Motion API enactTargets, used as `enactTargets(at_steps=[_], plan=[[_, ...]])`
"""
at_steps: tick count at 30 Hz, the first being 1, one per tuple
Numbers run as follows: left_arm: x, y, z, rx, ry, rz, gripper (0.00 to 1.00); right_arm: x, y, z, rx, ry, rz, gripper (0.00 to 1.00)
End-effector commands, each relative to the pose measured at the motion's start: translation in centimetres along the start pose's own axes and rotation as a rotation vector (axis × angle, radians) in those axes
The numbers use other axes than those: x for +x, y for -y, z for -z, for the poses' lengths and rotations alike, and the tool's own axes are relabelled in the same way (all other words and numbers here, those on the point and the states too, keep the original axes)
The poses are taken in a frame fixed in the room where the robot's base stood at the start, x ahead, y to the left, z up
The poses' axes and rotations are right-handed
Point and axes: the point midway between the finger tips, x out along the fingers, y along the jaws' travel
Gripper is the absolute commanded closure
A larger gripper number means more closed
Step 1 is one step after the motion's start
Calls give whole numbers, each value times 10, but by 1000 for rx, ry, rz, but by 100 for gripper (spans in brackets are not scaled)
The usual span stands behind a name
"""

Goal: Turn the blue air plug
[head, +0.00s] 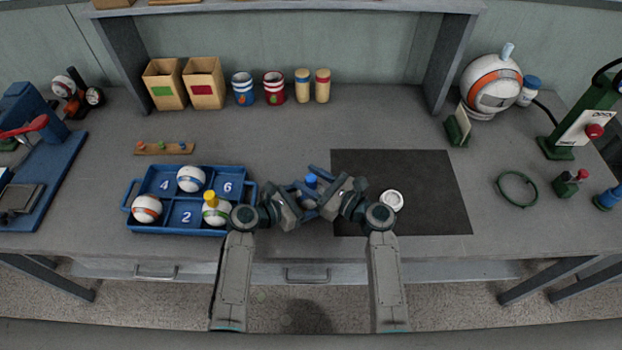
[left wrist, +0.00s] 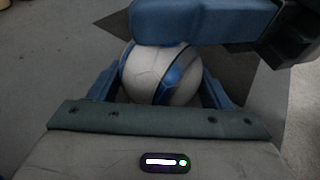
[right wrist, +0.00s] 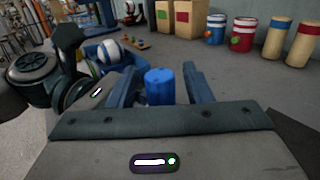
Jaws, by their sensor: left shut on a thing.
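My left gripper (head: 300,204) is shut on a white ball with a blue stripe (left wrist: 160,74), holding it in front of me. The ball shows between the blue fingers in the left wrist view and is mostly hidden in the head view. The blue air plug (head: 311,180) stands up at the ball's top. My right gripper (head: 322,179) is open at the plug. In the right wrist view the plug (right wrist: 160,87) stands between the two blue fingers, with a visible gap on its right side. One right finger crosses above the ball in the left wrist view.
A blue numbered tray (head: 184,229) with several balls, one bearing a yellow plug (head: 210,198), stands left of the grippers. Boxes and cans line the back. The table between is clear.

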Motion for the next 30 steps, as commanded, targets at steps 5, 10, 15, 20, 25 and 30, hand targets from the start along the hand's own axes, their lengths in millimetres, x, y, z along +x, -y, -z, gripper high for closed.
enactTargets(at_steps=[5,10,15,20,25,30], plan=[[0,0,0,0,-1,1,43,0,0,1,0,-2,0,55],[0,0,0,0,0,0,43,-8,0,2,0,-3,1,55],[0,0,0,0,0,0,43,-37,0,2,-2,-6,0,55],[0,0,0,0,0,0,43,-72,0,3,-2,-7,-1,55],[0,0,0,0,0,0,43,-102,0,2,-2,-5,0,55],[0,0,0,0,0,0,43,-117,0,1,-1,-2,0,55]])
